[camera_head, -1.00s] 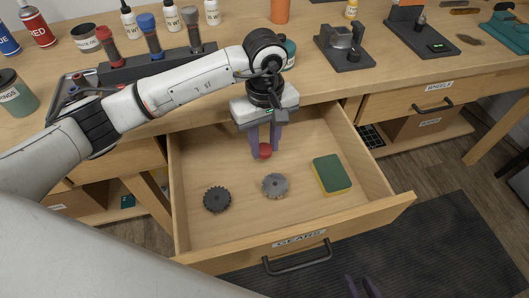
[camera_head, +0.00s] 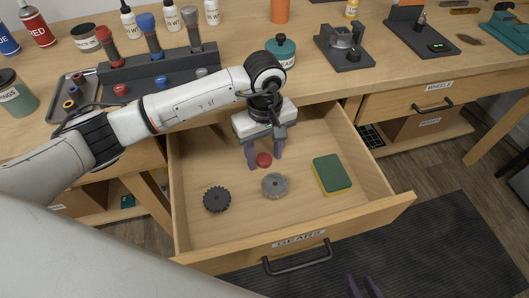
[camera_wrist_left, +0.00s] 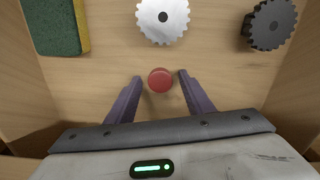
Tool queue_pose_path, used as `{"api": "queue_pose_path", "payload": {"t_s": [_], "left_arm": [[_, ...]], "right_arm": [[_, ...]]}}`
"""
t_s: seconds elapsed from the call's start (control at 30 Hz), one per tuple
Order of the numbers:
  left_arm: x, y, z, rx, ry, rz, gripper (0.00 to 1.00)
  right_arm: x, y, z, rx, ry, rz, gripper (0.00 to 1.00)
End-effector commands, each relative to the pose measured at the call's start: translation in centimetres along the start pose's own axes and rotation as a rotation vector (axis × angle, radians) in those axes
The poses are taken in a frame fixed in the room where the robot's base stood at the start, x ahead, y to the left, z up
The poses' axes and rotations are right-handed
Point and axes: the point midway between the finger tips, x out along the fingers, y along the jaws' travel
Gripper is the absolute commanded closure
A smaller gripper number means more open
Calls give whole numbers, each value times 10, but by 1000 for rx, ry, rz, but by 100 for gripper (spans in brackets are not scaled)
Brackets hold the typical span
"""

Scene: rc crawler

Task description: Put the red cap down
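The red cap (camera_head: 264,160) rests on the floor of the open gears drawer (camera_head: 225,240), behind the grey gear (camera_head: 275,185). My left gripper (camera_head: 265,158) is over the drawer, open, with one finger on each side of the cap. In the left wrist view the cap (camera_wrist_left: 160,80) lies between the tips of my left gripper (camera_wrist_left: 159,78), with a gap on both sides. Only the purple fingertips of my right gripper (camera_head: 363,288) show at the bottom edge; they stand apart with nothing visible between them.
A dark gear (camera_head: 217,199) and a green-and-yellow sponge (camera_head: 331,174) also lie in the drawer. The drawer's front left floor is clear.

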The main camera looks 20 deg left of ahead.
Motion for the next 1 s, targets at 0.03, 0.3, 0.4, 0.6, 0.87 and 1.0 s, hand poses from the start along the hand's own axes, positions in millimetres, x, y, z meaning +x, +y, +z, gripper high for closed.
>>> {"api": "queue_pose_path", "payload": {"t_s": [0.03, 0.3, 0.4, 0.6, 0.87, 1.0], "left_arm": [[0, 0, 0, 0, 0, 0, 52], [-21, 1, -1, 1, 2, 4, 52], [-42, 1, -1, 2, 4, 5, 52], [-86, 1, -1, -1, 4, 3, 52], [-119, 0, 0, 0, 1, 1, 52], [-124, 0, 0, -1, 0, -1, 52]], "right_arm": [[0, 0, -1, 0, 1, 0, 72], [-1, -1, 0, 1, -2, -1, 72], [1, 0, 4, 0, -7, -1, 72], [4, -1, 9, -1, -13, -2, 72], [4, -2, 5, -3, -4, -5, 72], [4, -3, 2, -4, 1, -5, 72]]}}
